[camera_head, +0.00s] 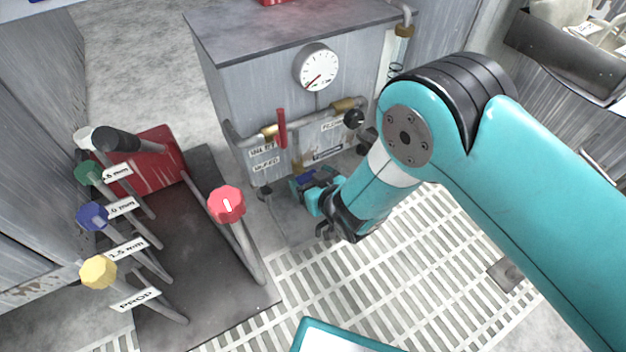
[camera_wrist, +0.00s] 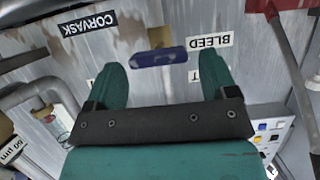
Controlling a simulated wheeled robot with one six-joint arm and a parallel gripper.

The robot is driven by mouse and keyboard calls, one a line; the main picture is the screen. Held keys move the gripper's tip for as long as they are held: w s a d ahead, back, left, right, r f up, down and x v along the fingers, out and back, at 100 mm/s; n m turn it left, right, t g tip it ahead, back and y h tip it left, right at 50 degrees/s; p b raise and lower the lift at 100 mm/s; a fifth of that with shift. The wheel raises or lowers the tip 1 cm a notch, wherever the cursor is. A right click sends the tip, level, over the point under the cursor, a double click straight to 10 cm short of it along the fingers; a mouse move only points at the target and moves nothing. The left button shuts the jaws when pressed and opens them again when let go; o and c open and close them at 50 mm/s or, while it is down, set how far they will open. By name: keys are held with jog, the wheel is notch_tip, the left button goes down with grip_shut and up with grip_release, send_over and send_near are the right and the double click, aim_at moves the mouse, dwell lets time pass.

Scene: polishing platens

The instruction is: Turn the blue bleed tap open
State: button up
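The blue bleed tap (camera_wrist: 158,57) shows in the wrist view as a flat blue handle lying crosswise, beside an upside-down BLEED label (camera_wrist: 209,41). My gripper (camera_wrist: 162,66) is open, with one teal finger on each side of the handle. The handle appears between the fingertips; I cannot tell whether either finger touches it. In the head view the blue handle (camera_head: 306,178) is small and partly hidden by my gripper (camera_head: 316,196), low in front of the grey cabinet.
A red lever (camera_head: 281,128) and pipe with brass fittings (camera_head: 345,105) run across the cabinet (camera_head: 240,95) above the tap. A gauge (camera_head: 317,67) sits higher. At left stands a rack of coloured knobs, including a red one (camera_head: 227,204). Slatted floor (camera_head: 400,275) lies open in front.

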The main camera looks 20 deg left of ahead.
jog(key=c, duration=0.7)
jog(key=shift+d, duration=0.3)
jog(key=shift+a, duration=0.25)
jog(key=shift+s+a, duration=0.1)
jog(key=n, duration=0.1)
jog(key=n+t+h, duration=0.1)
jog(key=n, duration=0.1)
jog(key=shift+s+a+f+t, duration=0.2)
jog(key=shift+s+t, duration=0.05)
jog(key=shift+t, duration=0.05)
jog(key=n+t, duration=0.1)
jog(key=n+h, duration=0.1)
jog(key=n, duration=0.1)
jog(key=shift+s+a+f+t, duration=0.1)
jog(key=shift+a+f+t, duration=0.05)
jog(key=shift+t, duration=0.25)
jog(key=shift+s+f+n+t+h+b, duration=0.15)
jog(key=shift+n+t+b, duration=0.25)
jog(key=shift+n, duration=0.45)
jog(key=shift+w+f+n+t+h+b, duration=0.1)
jog(key=shift+n+t+h+b, duration=0.1)
jog(key=shift+n+t, duration=0.55)
